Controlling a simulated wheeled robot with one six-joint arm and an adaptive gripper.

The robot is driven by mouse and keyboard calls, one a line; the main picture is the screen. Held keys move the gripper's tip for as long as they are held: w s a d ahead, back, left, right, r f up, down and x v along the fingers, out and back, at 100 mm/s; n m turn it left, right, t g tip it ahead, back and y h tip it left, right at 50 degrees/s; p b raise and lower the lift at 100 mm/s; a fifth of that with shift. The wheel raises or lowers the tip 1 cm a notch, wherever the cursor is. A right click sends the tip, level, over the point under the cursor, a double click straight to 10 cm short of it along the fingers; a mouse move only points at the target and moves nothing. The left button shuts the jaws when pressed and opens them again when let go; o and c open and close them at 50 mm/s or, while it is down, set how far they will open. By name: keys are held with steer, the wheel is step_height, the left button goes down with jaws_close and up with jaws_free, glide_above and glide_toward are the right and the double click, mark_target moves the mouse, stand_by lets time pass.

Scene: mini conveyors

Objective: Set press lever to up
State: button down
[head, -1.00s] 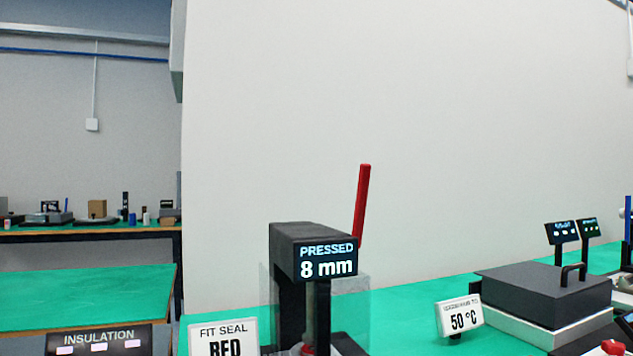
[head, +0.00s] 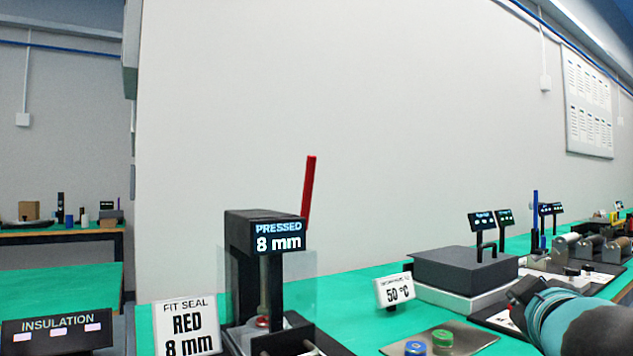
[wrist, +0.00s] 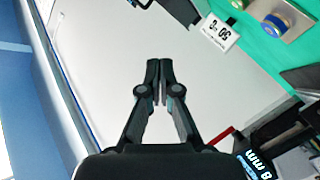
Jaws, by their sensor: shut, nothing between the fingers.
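The press (head: 252,220) is a black column unit with a clear guard on the green bench. Its display (head: 279,238) reads "PRESSED 8 mm". The red press lever (head: 309,190) stands nearly upright at its right side, leaning slightly right. In the wrist view, part of the lever (wrist: 221,136) and the tilted display (wrist: 262,163) show at the lower right. My gripper (wrist: 159,68) is shut and empty, apart from the lever. In the head view my arm enters at the lower right; the fingertips are not clear there.
A sign (head: 187,325) reads "FIT SEAL RED 8 mm" left of the press. A "50 °C" sign (head: 394,291), a dark lidded box (head: 464,268) and a plate (head: 468,338) with blue and green round pieces stand to the right. A wall is behind.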

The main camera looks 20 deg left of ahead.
steer(key=w+a+r+n+t+y+b, duration=0.1)
steer(key=w+a+r+n+t+y, duration=0.15)
steer(key=a+r+n+y, duration=0.65)
steer(key=n+g+y+b, duration=0.1)
steer(key=n+g+y, duration=0.55)
steer(key=n, duration=0.35)
glide_toward(314, 167)
steer(key=shift+t, duration=0.6)
steer(key=x, duration=0.2)
steer(key=p+x, duration=0.1)
steer(key=x, duration=0.4)
steer(key=shift+s+a+f+p, duration=0.1)
steer(key=shift+a+f+p, duration=0.2)
steer(key=shift+a+p, duration=0.05)
steer(key=shift+d, duration=0.1)
